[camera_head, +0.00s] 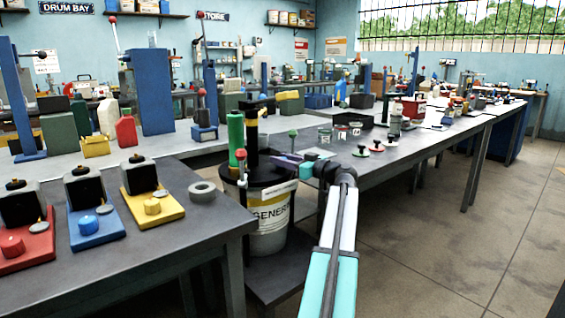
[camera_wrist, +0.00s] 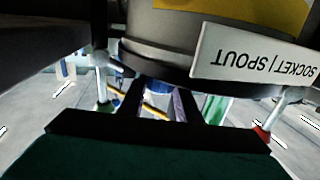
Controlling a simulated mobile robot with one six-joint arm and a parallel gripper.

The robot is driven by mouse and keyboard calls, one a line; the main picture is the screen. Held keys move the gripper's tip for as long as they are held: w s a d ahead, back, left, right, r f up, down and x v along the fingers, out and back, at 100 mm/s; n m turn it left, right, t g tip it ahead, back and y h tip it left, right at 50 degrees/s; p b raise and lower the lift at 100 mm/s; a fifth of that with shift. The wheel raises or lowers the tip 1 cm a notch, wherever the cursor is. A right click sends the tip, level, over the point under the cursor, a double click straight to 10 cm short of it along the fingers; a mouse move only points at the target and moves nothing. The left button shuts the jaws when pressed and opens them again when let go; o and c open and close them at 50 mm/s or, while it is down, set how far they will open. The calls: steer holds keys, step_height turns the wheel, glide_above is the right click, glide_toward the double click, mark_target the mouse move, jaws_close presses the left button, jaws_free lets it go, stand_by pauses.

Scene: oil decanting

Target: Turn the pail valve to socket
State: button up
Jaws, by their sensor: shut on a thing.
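The pail (camera_head: 270,240) is white with a "GENER…" label and a black lid (camera_head: 262,182), and stands low between the benches. A white plate (camera_head: 279,190) on its rim reads "SOCKET | SPOUT" upside down in the wrist view (camera_wrist: 255,55). A red-knobbed lever (camera_head: 240,155) and a green-knobbed lever (camera_head: 293,133) stand at the lid's edges; they also flank the fingers in the wrist view.
The right bench carries small red-capped stands (camera_head: 376,147). Floor at right is clear.

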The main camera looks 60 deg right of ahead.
steer(key=o, duration=0.8)
steer(key=shift+s, duration=0.1)
steer(key=s, duration=0.4)
steer(key=s+a+p, duration=0.1)
steer(key=s, duration=0.4)
steer(key=s+p, duration=0.1)
steer(key=s, duration=0.3)
steer(key=shift+s+a, duration=0.25)
steer(key=shift+s, duration=0.05)
